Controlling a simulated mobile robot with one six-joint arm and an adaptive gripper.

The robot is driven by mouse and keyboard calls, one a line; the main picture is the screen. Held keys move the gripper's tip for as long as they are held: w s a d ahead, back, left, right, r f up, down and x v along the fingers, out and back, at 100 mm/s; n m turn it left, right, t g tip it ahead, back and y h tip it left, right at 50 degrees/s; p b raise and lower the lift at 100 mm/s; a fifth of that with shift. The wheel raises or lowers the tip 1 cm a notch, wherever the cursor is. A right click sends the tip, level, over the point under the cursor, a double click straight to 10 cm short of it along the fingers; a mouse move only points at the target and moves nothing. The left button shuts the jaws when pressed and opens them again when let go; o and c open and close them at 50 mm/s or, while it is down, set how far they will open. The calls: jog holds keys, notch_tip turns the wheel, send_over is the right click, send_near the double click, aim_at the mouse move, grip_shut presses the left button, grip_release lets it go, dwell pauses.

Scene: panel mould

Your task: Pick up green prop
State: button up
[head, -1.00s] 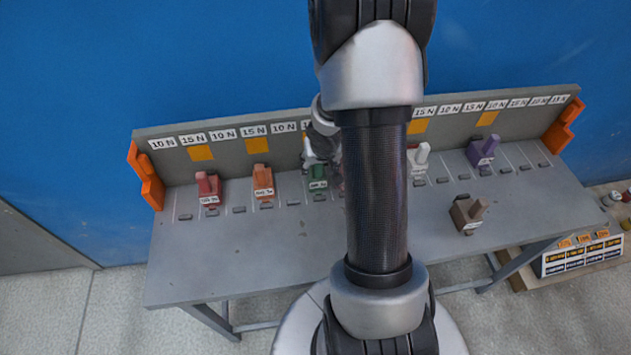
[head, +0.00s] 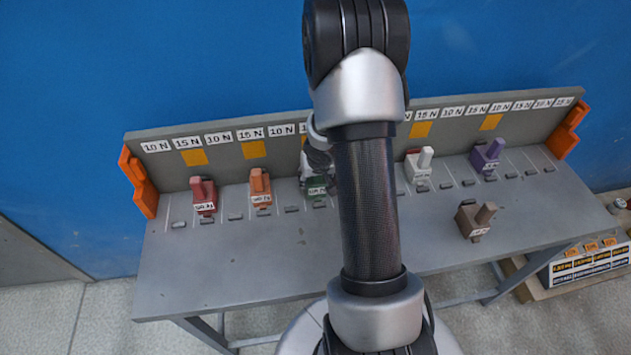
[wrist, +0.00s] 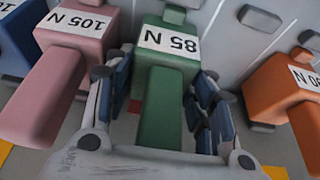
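The green prop (head: 317,203) stands on the grey bench near the back panel, left of my arm. In the head view my gripper (head: 316,184) is over it and hides its upper part. In the wrist view the green prop (wrist: 163,105) has an 85 N label and a green handle pointing toward my palm. My gripper (wrist: 160,100) is open, with one blue-padded finger on each side of the handle.
In the wrist view a pink prop (wrist: 75,45) is close to the left finger, and an orange prop (wrist: 283,90) is further right. A red prop (head: 203,195), white prop (head: 418,165), purple prop (head: 487,155) and brown prop (head: 474,220) stand on the bench (head: 300,260). Its front is mostly clear.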

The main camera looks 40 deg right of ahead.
jog(key=c, duration=0.8)
jog(key=shift+r, duration=0.1)
jog(key=shift+c, duration=0.2)
